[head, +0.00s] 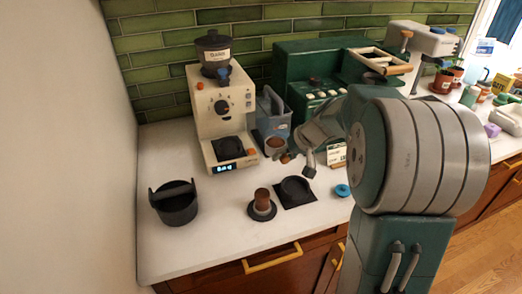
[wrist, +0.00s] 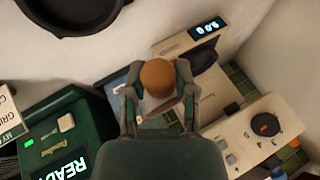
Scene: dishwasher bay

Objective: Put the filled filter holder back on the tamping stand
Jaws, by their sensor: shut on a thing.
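The filter holder (head: 275,146) is full of brown coffee in the head view, held above the counter between the grinder and the green espresso machine. My gripper (head: 290,154) is shut on its short brown handle. In the wrist view the filter holder's round brown top (wrist: 158,78) shows between the fingers of my gripper (wrist: 157,98). The tamping stand (head: 295,190), a dark square with a round black top, sits at the counter's front, below and apart from the holder. A tamper (head: 262,203) with a brown handle stands upright left of it.
A cream grinder (head: 222,115) stands behind, with a blue-grey jug (head: 272,115) beside it. The green espresso machine (head: 305,70) is at the back. A black knock box (head: 175,203) is at left, a small blue disc (head: 342,190) at right. Counter between knock box and tamper is clear.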

